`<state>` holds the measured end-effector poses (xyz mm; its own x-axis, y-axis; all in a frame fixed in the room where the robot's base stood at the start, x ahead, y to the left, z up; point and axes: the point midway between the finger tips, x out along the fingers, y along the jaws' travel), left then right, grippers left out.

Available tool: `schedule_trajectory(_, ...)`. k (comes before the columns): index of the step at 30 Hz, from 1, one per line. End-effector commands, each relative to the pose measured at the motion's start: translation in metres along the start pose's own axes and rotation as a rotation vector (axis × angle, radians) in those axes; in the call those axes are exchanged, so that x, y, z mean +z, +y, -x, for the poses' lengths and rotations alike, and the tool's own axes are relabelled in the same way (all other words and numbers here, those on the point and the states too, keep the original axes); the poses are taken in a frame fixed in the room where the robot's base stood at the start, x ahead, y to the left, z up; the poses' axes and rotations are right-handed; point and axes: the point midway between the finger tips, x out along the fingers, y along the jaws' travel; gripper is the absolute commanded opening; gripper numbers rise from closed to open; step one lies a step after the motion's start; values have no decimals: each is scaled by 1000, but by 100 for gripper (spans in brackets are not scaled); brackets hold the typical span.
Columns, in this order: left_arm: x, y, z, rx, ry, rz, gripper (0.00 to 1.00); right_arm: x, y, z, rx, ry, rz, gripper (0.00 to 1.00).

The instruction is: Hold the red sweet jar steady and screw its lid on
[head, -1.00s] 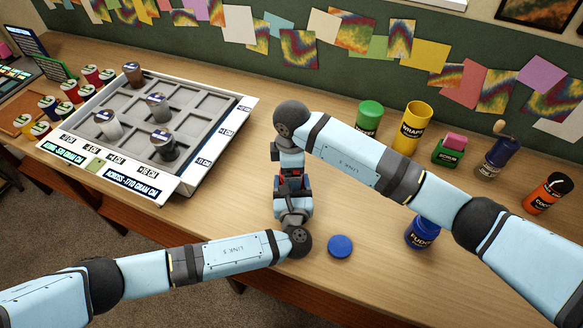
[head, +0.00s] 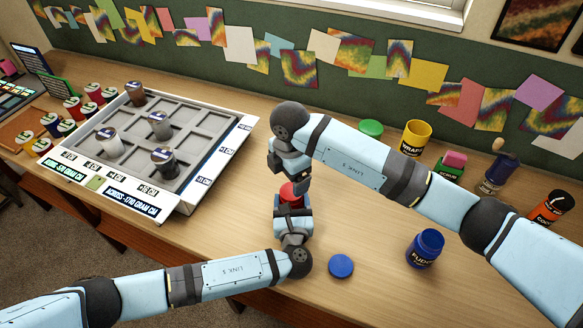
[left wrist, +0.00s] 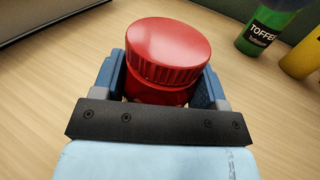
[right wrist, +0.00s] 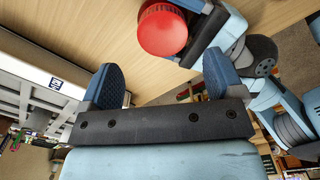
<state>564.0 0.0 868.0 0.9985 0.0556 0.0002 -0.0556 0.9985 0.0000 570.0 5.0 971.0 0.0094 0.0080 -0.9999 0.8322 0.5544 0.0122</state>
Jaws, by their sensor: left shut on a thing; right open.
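The red sweet jar (left wrist: 160,96) stands between the fingers of my left gripper (left wrist: 160,84), which is shut on its body. Its red ribbed lid (left wrist: 168,50) sits on top; I cannot tell how tightly it is seated. In the head view the lid (head: 290,190) shows just beyond my left gripper, and the jar body is mostly hidden. My right gripper (right wrist: 160,80) is open and empty, apart from the lid. The lid also shows at the top of the right wrist view (right wrist: 162,30).
A blue fudge jar (head: 425,249) stands uncapped at right, with a blue lid (head: 340,266) flat on the table. Green (head: 371,129) and yellow (head: 416,138) jars stand behind my right arm. A grey compartment tray (head: 185,110) with several jars is at left.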

Motion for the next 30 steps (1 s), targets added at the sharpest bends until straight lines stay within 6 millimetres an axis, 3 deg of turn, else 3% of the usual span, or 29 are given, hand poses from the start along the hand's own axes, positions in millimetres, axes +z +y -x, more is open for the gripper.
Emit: schedule_trajectory(30, 0, 0, 0, 0, 0, 0, 0, -4, 2, 20, 0, -9, 2472, 87)
